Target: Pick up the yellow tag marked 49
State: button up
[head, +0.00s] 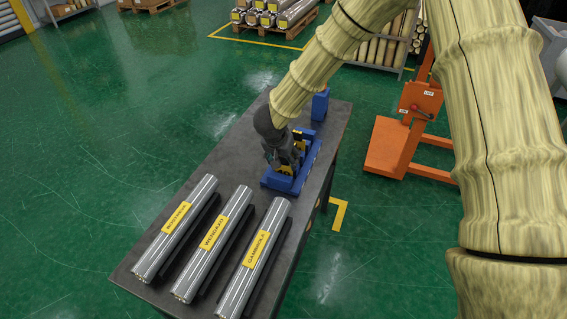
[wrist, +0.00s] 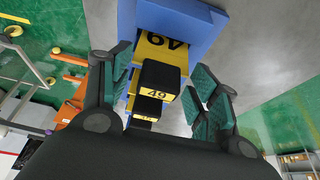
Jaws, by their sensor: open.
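The yellow tag marked 49 (wrist: 160,48) shows in the wrist view in a blue holder (wrist: 195,30), its large number upside down. A black block with a small yellow 49 label (wrist: 158,80) stands in front of it; I cannot tell whether they are joined. My gripper (wrist: 162,88) is open, with teal-padded fingers on the left and right of the black block. Nothing is clearly gripped. In the head view my gripper (head: 284,158) is down at the blue holder (head: 290,175) on the dark table, and hides much of the tags.
Another yellow and black tag (wrist: 146,106) sits close by in the holder, its number unclear. Three wrapped rolls with yellow labels (head: 213,240) lie on the table (head: 235,140) nearer me. A blue block (head: 320,104) stands beyond the holder. An orange lift (head: 400,140) stands right of the table.

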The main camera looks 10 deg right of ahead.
jog(key=shift+f, duration=0.15)
jog(key=c, duration=0.6)
